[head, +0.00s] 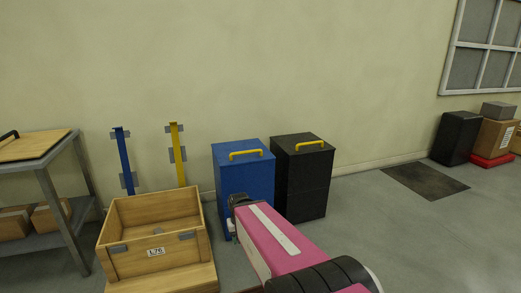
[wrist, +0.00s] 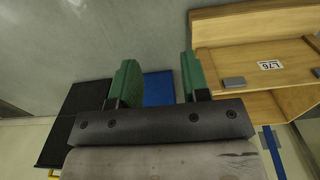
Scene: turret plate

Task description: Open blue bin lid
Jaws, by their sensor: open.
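The blue bin (head: 228,172) stands on the floor by the wall, with its blue lid (head: 232,148) lying flat and shut. A yellow handle (head: 246,154) is on top of the lid. My gripper (head: 232,228) is low in front of the bin, below lid height, and my pink arm hides the bin's lower right front. In the wrist view my gripper (wrist: 157,75) has its two green fingers apart with nothing held between them. Part of the blue bin (wrist: 158,88) shows between and beyond the fingers; its handle is not visible there.
A black bin (head: 305,190) with a yellow handle stands close on the blue bin's right. A wooden crate (head: 150,243) labelled L76 is to the left. A grey-framed table (head: 62,155) is at far left. Open floor (head: 400,235) lies to the right.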

